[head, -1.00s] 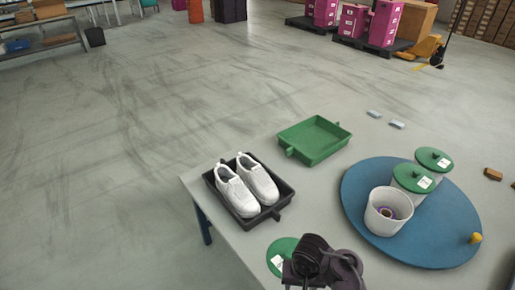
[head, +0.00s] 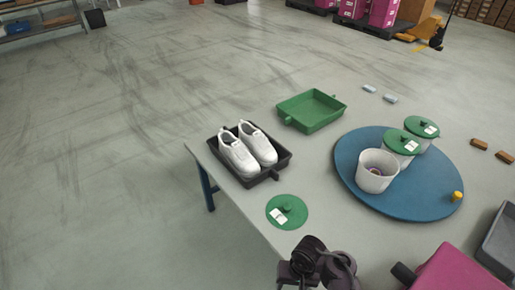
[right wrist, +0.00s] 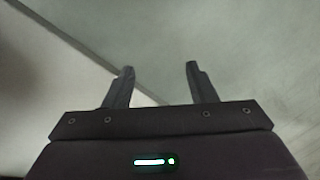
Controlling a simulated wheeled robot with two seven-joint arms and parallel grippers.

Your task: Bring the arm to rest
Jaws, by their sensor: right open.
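My right gripper (right wrist: 160,70) is open and empty in the right wrist view, its two dark fingers spread apart over plain grey surfaces. In the head view a dark jointed arm part of mine (head: 315,265) shows at the bottom edge, over the near edge of the table (head: 235,205). Its fingers cannot be made out there. My left gripper is not seen.
White shoes (head: 250,150) stand in a black tray (head: 277,170), with a green tray (head: 312,110) behind. A green lid (head: 287,211) lies nearby. An open white pot (head: 377,172) and lidded pots stand on a blue disc (head: 355,185). A magenta box (head: 460,270) is front right.

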